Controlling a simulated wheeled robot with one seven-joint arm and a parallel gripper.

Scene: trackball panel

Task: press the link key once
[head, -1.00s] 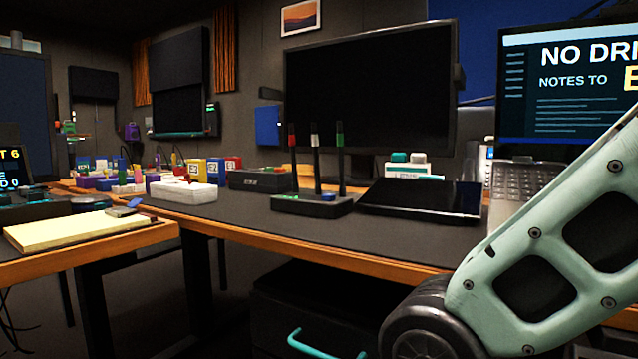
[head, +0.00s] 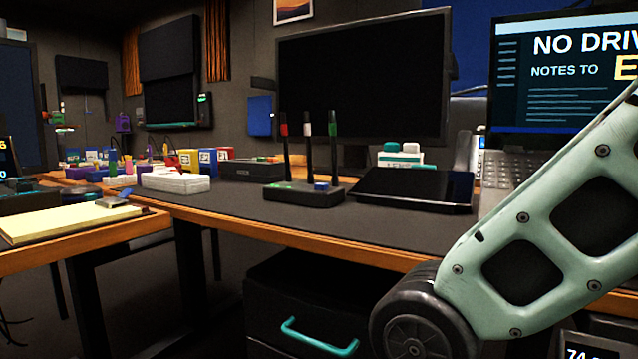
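No key with a readable "link" label shows in the head view. No trackball panel can be made out for certain. My pale green arm link crosses the right side of the view. My gripper is out of view.
The long desk (head: 250,222) has an orange front edge. A black tablet-like slab (head: 415,188) lies right of the antenna box, before a large dark monitor (head: 362,85). A white box (head: 176,181) stands left. A drawer unit with a teal handle (head: 318,338) is below.

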